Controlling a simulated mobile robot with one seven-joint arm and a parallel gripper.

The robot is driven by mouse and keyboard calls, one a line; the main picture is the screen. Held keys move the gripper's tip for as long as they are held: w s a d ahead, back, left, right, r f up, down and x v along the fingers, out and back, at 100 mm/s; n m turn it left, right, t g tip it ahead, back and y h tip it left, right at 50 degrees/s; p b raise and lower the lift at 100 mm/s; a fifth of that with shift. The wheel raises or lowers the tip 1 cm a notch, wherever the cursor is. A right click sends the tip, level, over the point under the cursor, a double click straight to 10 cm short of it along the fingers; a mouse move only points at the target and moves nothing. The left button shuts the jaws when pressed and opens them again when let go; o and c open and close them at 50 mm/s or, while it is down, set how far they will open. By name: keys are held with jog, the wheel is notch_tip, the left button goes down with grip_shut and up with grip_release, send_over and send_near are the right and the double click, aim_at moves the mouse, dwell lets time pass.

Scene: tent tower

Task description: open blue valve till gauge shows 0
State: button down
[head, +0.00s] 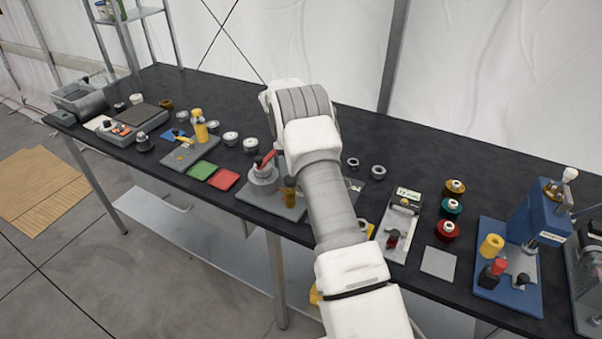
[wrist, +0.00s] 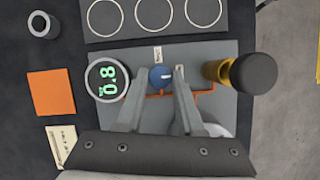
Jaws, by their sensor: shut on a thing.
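In the wrist view the blue valve (wrist: 160,78) is a small round knob with a white mark, on a grey panel (wrist: 205,55). My gripper (wrist: 162,73) has one finger on each side of the knob and is shut on it. The round gauge (wrist: 107,79) sits left of the knob, with green digits on a dark face. As seen in this view the digits look like 0.8; I cannot tell whether they are upside down. Orange lines on the panel run below the knob. In the head view my arm hides the valve and gauge.
A brass and black cylinder (wrist: 240,73) stands close right of my fingers. A dark plate with white rings (wrist: 154,14) and an orange square (wrist: 52,93) lie nearby. In the head view, a blue press (head: 530,215) and several coloured rings stand along the black table (head: 330,115).

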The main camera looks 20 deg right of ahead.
jog(key=shift+m, duration=0.3)
jog(key=c, duration=0.5)
grip_release()
jog(key=shift+c, duration=0.2)
jog(key=p+v, duration=1.1)
jog(key=v, duration=0.6)
jog(key=shift+d+r+p, duration=0.2)
jog(key=shift+r+p, duration=0.05)
jog(key=shift+p, duration=0.1)
jog(key=shift+p, duration=0.4)
